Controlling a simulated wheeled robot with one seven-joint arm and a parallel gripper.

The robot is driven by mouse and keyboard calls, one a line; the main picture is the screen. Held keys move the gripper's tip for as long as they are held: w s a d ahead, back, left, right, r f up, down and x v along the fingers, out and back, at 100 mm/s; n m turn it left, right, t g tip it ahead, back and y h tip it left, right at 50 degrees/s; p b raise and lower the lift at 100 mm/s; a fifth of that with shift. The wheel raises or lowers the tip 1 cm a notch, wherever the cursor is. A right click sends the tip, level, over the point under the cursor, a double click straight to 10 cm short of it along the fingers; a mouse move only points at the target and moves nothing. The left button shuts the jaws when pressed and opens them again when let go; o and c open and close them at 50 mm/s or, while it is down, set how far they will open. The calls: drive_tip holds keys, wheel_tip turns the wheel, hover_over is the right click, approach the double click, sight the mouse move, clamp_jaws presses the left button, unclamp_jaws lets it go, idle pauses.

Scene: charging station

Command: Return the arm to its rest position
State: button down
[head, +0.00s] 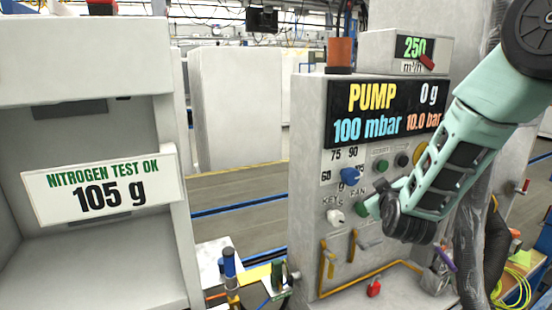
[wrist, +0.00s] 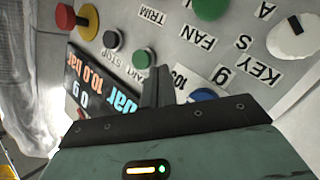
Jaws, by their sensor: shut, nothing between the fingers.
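My arm (head: 455,165) reaches in from the upper right of the head view, bent down in front of the charging station panel (head: 310,150). My gripper (head: 374,205) is near the panel face by the FAN label, partly hidden by its own wrist. In the wrist view my gripper (wrist: 157,88) is shut with its fingers together and empty. Its fingers overlap the panel between the green start button (wrist: 143,58) and the blue knob (wrist: 205,96). Whether the fingertips touch the panel I cannot tell.
The blue knob (head: 350,176), white key knob (head: 335,217) and yellow valve handles (head: 327,260) are close to my gripper. A red padlock (head: 374,288) is below. A cabinet with a "NITROGEN TEST OK 105 g" sign (head: 103,187) stands left.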

drive_tip(key=s+a+f+n+g+y, duration=0.25)
drive_tip(key=s+a+g+y, duration=0.55)
drive_tip(key=s+a, duration=1.05)
drive_tip(key=s+d+g+h, duration=0.1)
drive_tip(key=s+g+h, duration=0.1)
drive_tip(key=s, duration=0.9)
drive_tip(key=s+d+f+g+h+b, duration=0.1)
drive_tip(key=s+g, duration=0.4)
drive_tip(key=s, duration=0.5)
drive_tip(key=shift+s+d+f+g+h, duration=0.2)
drive_tip(key=shift+s+d+g+h, duration=0.15)
drive_tip(key=shift+d+h, duration=0.2)
